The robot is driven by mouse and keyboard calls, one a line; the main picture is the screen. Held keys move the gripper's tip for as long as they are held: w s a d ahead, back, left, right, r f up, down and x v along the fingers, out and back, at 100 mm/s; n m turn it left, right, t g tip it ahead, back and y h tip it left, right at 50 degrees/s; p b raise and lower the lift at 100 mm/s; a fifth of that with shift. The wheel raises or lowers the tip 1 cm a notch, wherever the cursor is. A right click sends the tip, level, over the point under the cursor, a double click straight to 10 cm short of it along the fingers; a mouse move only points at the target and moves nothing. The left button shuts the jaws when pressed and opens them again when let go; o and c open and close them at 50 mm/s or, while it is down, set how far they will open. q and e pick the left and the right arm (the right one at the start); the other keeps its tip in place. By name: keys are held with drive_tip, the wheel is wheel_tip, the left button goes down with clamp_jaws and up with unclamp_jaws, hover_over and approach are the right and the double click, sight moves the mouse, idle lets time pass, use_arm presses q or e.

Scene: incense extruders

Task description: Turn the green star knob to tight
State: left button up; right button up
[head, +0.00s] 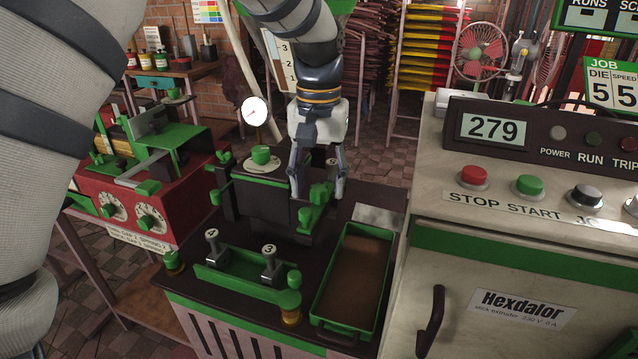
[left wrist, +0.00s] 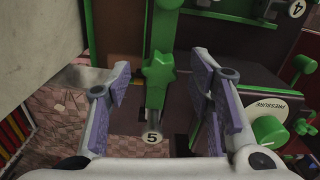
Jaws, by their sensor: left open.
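The green star knob (left wrist: 158,70) shows in the left wrist view on a green bar, between the two fingers of my left gripper (left wrist: 161,72). There is a visible gap on each side, so the fingers stand apart from it. In the head view my open left gripper (head: 319,192) points down over the back right of the extruder, with a green part (head: 318,194) between its fingers. My fingers partly hide that area. No tight marking can be read. My right gripper is not in view.
A lever marked 5 (left wrist: 152,137) lies close to the fingers, and a green pressure knob (left wrist: 269,131) is beside the right finger. Levers 4 (head: 213,245) and 3 (head: 269,262) stand at the front. A green-rimmed tray (head: 381,290) and the control cabinet (head: 500,290) are on the right.

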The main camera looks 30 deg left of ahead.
use_arm(q)
drive_tip(key=shift+f, duration=0.5)
clamp_jaws()
